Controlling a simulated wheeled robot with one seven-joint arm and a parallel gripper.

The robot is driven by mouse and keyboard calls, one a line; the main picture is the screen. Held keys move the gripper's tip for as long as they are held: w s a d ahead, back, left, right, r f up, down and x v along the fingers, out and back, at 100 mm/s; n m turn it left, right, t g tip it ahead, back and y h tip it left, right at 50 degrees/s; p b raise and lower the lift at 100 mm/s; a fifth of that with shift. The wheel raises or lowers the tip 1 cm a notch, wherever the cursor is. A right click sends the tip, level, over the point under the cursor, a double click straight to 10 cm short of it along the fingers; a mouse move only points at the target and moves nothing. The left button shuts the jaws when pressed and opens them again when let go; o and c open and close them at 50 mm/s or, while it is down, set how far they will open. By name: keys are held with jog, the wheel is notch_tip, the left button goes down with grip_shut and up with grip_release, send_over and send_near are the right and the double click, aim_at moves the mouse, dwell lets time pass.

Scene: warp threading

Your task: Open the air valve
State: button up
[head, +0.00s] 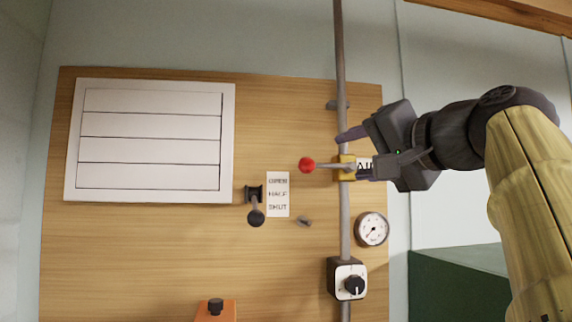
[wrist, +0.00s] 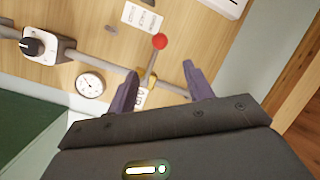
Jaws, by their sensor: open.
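The air valve has a yellow body (head: 346,167) on a vertical grey pipe (head: 342,60). Its lever ends in a red knob (head: 307,165) and points left, across the pipe. Part of the "AIR" label (head: 364,167) shows beside the valve, partly covered by my gripper. My gripper (head: 353,157) is open at the valve, its fingers coming in from the right. In the wrist view the red knob (wrist: 160,41) and the lever lie between the two dark fingers, beyond their tips. I cannot tell whether a finger touches the valve.
On the wooden board are a white slatted panel (head: 150,140), a black-knobbed lever (head: 256,217) beside an OPEN/HALF/SHUT label (head: 278,194), a gauge (head: 372,229) and a rotary switch (head: 348,280). An orange part with a black knob (head: 215,310) is at the bottom. A green box (head: 455,280) stands lower right.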

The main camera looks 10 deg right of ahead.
aim_at(313, 162)
jog(key=p+x, duration=0.5)
jog(key=x, duration=0.2)
jog(key=p+x, duration=0.4)
jog(key=x, duration=0.4)
jog(key=shift+r+p, duration=0.2)
jog(key=shift+p, duration=0.15)
jog(key=shift+p+x, duration=0.4)
jog(key=shift+x, duration=0.35)
jog(key=shift+a+f, duration=0.1)
jog(key=shift+f, duration=0.05)
jog(key=shift+s, duration=0.1)
grip_shut()
